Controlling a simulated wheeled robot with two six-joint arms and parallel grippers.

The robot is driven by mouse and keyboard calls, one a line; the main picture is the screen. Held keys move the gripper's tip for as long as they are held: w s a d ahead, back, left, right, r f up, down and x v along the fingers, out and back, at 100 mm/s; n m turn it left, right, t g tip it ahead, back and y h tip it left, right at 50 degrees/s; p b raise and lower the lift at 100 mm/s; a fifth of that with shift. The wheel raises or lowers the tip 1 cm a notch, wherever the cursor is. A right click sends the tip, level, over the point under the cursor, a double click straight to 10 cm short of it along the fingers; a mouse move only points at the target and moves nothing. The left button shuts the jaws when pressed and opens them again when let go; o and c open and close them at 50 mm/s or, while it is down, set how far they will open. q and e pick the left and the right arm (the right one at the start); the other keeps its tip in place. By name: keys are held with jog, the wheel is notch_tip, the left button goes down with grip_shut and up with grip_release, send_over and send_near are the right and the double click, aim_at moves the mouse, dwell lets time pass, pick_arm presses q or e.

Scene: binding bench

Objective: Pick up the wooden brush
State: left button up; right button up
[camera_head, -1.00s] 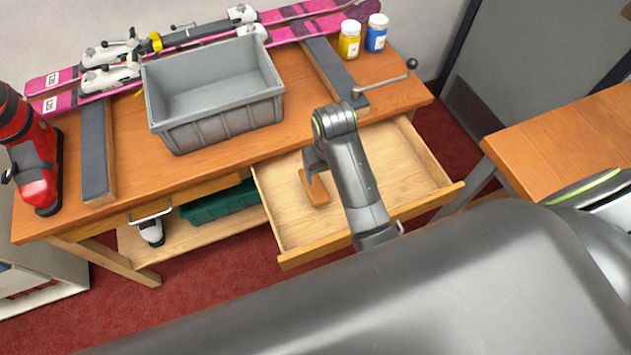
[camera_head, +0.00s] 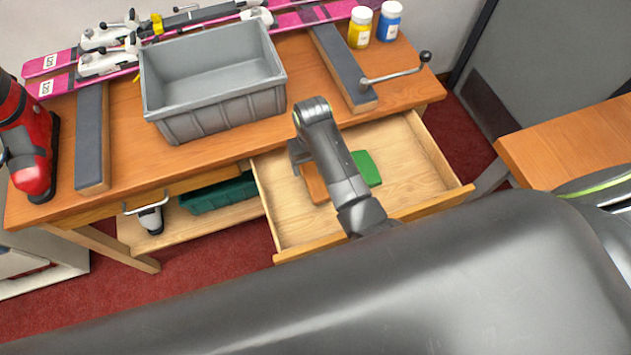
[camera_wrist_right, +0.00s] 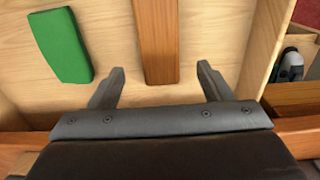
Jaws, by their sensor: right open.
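The wooden brush (camera_head: 316,187) lies in the open drawer, partly hidden behind my right arm in the head view. In the right wrist view the brush (camera_wrist_right: 157,38) is a long reddish-brown wooden piece running up out of the frame. My right gripper (camera_head: 298,155) is over the drawer, beside the brush in the head view. In the wrist view its open jaws (camera_wrist_right: 160,72) stand one to each side of the brush's near end, apart from it, with nothing held. My left gripper is not in view.
A green block (camera_head: 367,168) lies in the drawer (camera_head: 410,155), right of the brush; it also shows in the wrist view (camera_wrist_right: 61,45). The drawer's walls surround both. A grey bin (camera_head: 215,120) stands on the bench above. The drawer's right part is clear.

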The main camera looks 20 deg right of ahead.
aim_at(314, 176)
jog(key=shift+s+f, duration=0.2)
jog(key=shift+f, duration=3)
jog(key=c, duration=1.1)
notch_tip(314, 176, up, 10)
jog(key=shift+r+p, duration=0.1)
jog(key=shift+p, duration=0.2)
jog(key=o, duration=0.5)
jog(key=c, duration=0.4)
jog(key=shift+o, duration=0.2)
jog(key=shift+a, duration=0.15)
